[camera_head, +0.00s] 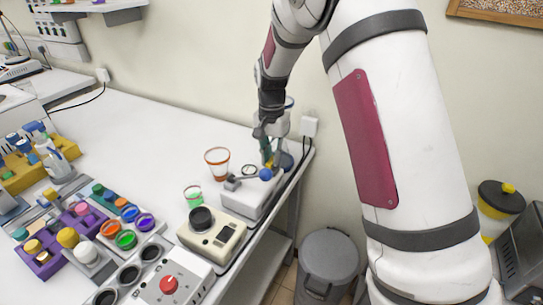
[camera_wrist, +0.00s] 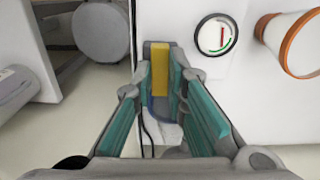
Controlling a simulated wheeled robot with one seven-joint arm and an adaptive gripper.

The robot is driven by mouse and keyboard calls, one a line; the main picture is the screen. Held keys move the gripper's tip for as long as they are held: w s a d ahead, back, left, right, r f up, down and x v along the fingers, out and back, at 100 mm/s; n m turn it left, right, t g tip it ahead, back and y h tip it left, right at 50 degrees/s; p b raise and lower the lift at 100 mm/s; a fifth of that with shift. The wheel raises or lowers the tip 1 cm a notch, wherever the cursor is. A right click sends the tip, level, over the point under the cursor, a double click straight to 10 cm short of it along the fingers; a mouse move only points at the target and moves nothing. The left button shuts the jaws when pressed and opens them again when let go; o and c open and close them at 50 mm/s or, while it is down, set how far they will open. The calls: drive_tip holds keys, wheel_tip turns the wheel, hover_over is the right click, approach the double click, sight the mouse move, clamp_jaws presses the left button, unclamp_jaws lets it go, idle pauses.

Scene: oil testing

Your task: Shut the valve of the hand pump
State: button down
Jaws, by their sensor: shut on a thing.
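The hand pump is a white box (camera_head: 243,200) near the table's right end, with a lever that ends in a blue ball (camera_head: 266,174). A round gauge (camera_wrist: 216,36) with a red needle and a green arc sits on its white top in the wrist view. The valve has a yellow handle (camera_wrist: 160,72), upright between my fingertips in the wrist view. My gripper (camera_head: 270,152) reaches down at the back of the pump, its teal-padded fingers shut on the yellow handle. In the head view my fingers hide most of the valve.
An orange-rimmed beaker (camera_head: 217,163) stands close to the pump's left. A small green-filled beaker (camera_head: 193,196) and a beige device (camera_head: 212,234) are in front. The table edge is just right of the pump, with a grey bin (camera_head: 328,262) below. A wall socket (camera_head: 309,127) is behind.

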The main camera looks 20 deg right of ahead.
drive_tip(key=shift+m, duration=0.4)
drive_tip(key=c, duration=1.6)
unclamp_jaws()
wheel_tip(320, 180, up, 12)
drive_tip(key=shift+r, duration=0.1)
